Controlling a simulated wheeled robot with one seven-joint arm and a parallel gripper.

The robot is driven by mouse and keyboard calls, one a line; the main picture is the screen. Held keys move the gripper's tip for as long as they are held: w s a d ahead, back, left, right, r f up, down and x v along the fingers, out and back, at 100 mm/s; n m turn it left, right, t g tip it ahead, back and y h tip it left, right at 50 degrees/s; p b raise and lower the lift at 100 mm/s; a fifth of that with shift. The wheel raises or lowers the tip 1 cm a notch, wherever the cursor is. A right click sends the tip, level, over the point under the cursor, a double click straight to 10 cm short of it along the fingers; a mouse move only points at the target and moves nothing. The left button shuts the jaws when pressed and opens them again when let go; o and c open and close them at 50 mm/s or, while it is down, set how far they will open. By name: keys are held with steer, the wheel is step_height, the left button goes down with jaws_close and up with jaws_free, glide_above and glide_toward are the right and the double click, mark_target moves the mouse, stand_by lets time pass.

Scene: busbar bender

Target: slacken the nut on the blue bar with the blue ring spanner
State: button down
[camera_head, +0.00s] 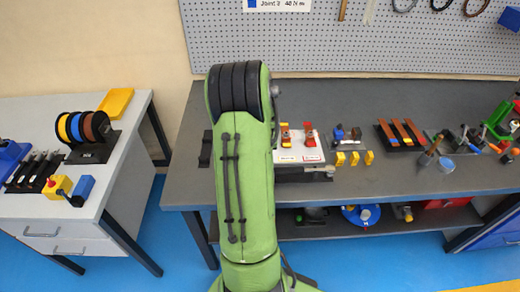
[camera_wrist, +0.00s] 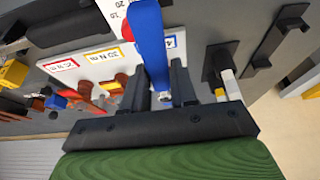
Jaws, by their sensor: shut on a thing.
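My gripper (camera_wrist: 158,84) is shut on the blue ring spanner (camera_wrist: 150,42) in the wrist view. The nut and the blue bar cannot be made out clearly. In the head view my green arm hides the gripper and part of the bench fixture (camera_head: 303,155).
In the head view, copper-coloured bars (camera_head: 400,133) and yellow blocks (camera_head: 355,158) lie right of the fixture on the grey bench (camera_head: 230,180). A green clamp-like tool (camera_head: 497,120) is at far right. A side table (camera_head: 110,175) with cable reels (camera_head: 85,130) stands left, across a gap.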

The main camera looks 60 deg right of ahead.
steer(key=shift+s+d+n, duration=0.25)
steer(key=shift+s+n, duration=0.3)
steer(key=shift+n, duration=0.05)
steer(key=shift+s+d+n+t+y+b, duration=0.3)
steer(key=shift+s+n+t+b, duration=0.1)
steer(key=shift+s+n, duration=0.15)
steer(key=shift+d+r, duration=0.1)
steer(key=shift+r+p, duration=1.65)
steer(key=shift+r, duration=0.8)
